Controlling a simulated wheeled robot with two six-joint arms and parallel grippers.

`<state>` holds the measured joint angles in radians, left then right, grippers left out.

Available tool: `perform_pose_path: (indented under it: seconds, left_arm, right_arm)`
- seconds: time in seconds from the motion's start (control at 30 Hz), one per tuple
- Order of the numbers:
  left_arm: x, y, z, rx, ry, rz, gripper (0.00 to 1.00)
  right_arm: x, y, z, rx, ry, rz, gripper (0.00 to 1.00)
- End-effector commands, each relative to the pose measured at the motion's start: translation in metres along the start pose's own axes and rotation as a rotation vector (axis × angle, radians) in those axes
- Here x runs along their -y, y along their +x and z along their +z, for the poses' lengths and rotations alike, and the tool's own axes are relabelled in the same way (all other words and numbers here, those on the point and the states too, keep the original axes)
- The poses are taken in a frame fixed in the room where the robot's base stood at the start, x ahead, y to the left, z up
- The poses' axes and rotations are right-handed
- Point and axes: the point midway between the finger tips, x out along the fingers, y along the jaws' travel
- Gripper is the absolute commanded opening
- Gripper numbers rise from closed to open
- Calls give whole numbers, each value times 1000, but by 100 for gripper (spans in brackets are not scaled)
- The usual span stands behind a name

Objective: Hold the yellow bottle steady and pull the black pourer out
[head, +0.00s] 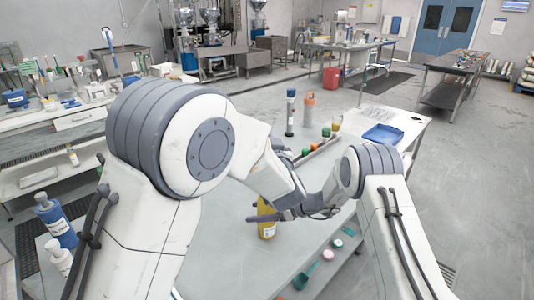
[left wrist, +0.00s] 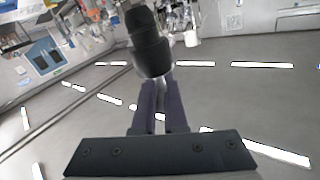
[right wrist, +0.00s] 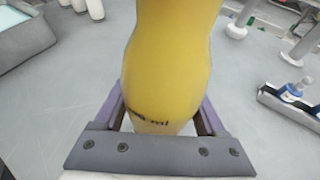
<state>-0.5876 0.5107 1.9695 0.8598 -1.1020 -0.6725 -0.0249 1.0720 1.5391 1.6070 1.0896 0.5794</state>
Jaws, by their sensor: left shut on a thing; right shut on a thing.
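The yellow bottle (head: 266,222) stands upright on the grey table (head: 225,255). My right gripper (head: 274,215) is shut around it, and the right wrist view shows the bottle (right wrist: 172,60) between both fingers, its top beyond the frame. My left gripper (left wrist: 158,100) is shut on a black piece, the pourer (left wrist: 148,45), which sticks up past the fingertips. In the head view the left fingers and the pourer are hidden behind my arm links.
A blue bottle (head: 56,222) stands at the left.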

Motion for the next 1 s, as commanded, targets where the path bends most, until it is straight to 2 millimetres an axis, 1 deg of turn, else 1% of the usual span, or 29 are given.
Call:
perform_pose_path:
  seconds: [0.03,0.1,0.37,0.4,0.43,0.47,0.67,0.77,0.87,0.97,1.0]
  left_arm:
    - [1,0,-6,-1,-3,-1,0]
    - [2,0,-10,0,-2,0,0]
    - [2,0,-11,1,0,0,0]
    - [2,0,-11,1,0,0,0]
    - [2,0,-11,1,0,0,0]
    - [2,0,-11,1,0,0,0]
    - [2,0,-11,1,0,0,0]
    - [2,0,-11,1,0,0,0]
    - [2,0,-11,1,0,0,0]
    - [2,0,-11,1,0,1,0]
    - [2,0,-11,1,0,1,0]
  right_arm:
    - [0,0,0,1,-1,0,0]
    - [0,0,0,1,-1,0,0]
    - [0,0,1,1,-1,0,0]
    - [0,0,1,1,-1,-1,81]
    - [0,0,1,1,-1,-1,92]
    - [0,0,1,1,-1,-1,100]
    - [0,0,0,1,-1,0,100]
    - [1,-4,0,1,0,-1,100]
    - [1,-15,1,1,0,-3,100]
    - [1,-34,1,1,1,-4,100]
    - [2,-44,1,1,1,-6,100]
